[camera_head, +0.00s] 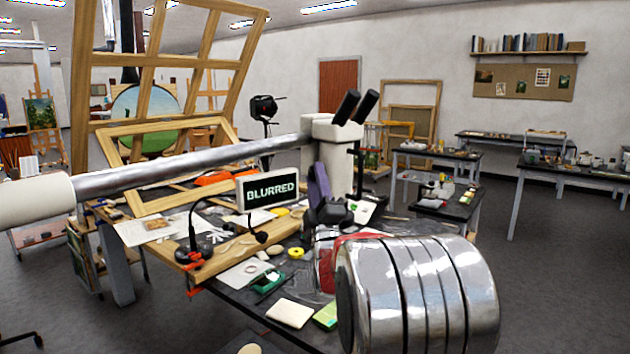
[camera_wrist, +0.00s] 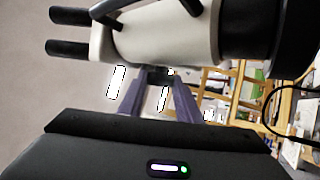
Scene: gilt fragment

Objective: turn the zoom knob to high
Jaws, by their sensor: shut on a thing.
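The white microscope (camera_head: 330,128) with two black eyepieces stands on the cluttered bench in the head view. Its white body (camera_wrist: 155,38) and eyepieces lie sideways across the top of the wrist view. My gripper (camera_head: 318,170) reaches up to the microscope's near side with its purple fingers. In the wrist view my gripper (camera_wrist: 158,75) has its fingertips together at the underside of the body, shut on a small dark part, which seems to be the zoom knob. The knob is mostly hidden by the fingers, and its setting cannot be read. A small display (camera_head: 268,191) reads "BLURRED".
A metal boom (camera_head: 190,170) runs from the left to the microscope. A black desk lamp (camera_head: 194,240), a wooden frame (camera_head: 160,150) and small items crowd the bench (camera_head: 245,310). A dark monitor-like device (camera_head: 263,107) stands behind. Open floor lies to the right.

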